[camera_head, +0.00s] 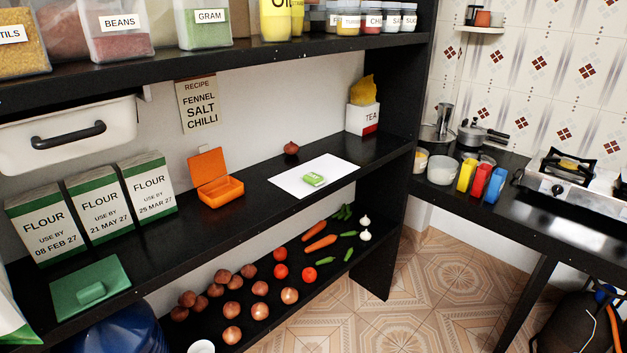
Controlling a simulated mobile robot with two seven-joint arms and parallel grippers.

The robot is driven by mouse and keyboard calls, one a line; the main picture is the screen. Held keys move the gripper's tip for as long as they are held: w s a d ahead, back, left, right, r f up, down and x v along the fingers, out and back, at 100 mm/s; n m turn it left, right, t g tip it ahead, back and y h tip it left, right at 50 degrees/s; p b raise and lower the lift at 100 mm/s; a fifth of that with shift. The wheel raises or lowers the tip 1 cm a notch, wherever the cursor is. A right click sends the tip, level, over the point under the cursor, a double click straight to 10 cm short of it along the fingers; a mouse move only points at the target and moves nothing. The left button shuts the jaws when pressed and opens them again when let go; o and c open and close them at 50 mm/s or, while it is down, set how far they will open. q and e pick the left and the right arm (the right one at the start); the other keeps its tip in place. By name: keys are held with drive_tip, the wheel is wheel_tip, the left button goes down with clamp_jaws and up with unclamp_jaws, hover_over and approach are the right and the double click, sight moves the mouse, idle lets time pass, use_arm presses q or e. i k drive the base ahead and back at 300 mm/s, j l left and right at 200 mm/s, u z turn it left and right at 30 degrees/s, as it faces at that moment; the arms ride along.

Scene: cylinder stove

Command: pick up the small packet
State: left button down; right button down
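A small green packet (314,179) with a pale label lies flat on a white sheet (288,184) on the middle black shelf. Its printed text is too small to read. A dark red onion (291,148) sits just behind the sheet, apart from the packet. Neither of my grippers shows in the head view.
An open orange box (215,178) stands left of the sheet, with several flour packs (99,200) farther left. A white tea container (362,118) stands at the back right. The shelf above (200,68) overhangs. Vegetables lie on the lower shelf. The shelf right of the sheet is clear.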

sight(312, 178)
drive_tip(key=i+l+u, duration=0.1)
drive_tip(key=u, duration=0.85)
drive_tip(key=l+u, duration=0.85)
drive_tip(key=l, duration=0.4)
drive_tip(key=k+l+u, duration=0.1)
drive_tip(key=l, duration=0.4)
